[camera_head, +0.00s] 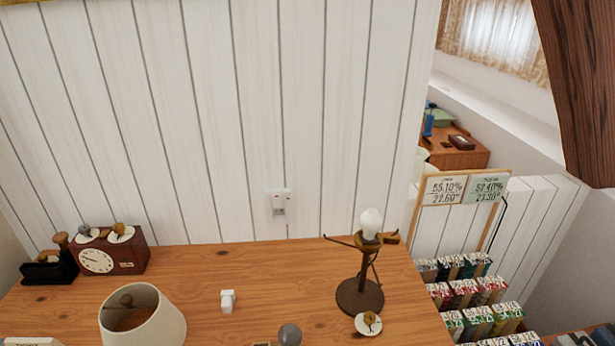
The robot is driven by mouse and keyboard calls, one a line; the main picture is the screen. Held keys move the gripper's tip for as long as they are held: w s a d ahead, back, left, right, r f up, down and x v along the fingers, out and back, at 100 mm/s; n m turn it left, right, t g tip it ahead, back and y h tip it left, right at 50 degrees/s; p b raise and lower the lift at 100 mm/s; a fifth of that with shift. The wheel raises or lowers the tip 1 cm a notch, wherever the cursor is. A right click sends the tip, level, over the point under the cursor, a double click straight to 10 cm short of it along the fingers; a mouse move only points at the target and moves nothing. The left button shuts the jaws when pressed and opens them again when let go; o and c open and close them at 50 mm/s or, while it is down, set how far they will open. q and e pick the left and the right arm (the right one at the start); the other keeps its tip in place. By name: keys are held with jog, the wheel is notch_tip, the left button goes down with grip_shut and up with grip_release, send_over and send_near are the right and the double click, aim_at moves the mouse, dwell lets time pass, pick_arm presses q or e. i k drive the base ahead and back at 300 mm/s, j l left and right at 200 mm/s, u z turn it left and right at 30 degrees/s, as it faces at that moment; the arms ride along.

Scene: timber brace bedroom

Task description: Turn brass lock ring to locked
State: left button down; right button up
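A table lamp without a shade stands at the right of the wooden table, on a dark round base (359,297). A white bulb (371,220) sits at its top. A brass-coloured collar with a tab (388,238) is just below the bulb, and thin dark arms reach out beside it. This may be the lock ring; I cannot read its position or any lock mark. A small brass piece on a white disc (369,323) lies in front of the base. Neither of my grippers is in view.
A cream lampshade (158,324) stands at the table's front left, near a small white block (227,301) and a grey ball (289,334). A brown clock (113,259) is at the back left. A wall socket (279,204) is behind. Coloured boxes (466,295) stand right of the table.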

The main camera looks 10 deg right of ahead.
aim_at(384, 240)
jog(key=l, duration=0.7)
jog(key=i+l+z, duration=0.1)
jog(key=l, duration=0.65)
jog(key=k+l, duration=0.1)
jog(key=l, duration=0.35)
jog(key=u, duration=0.05)
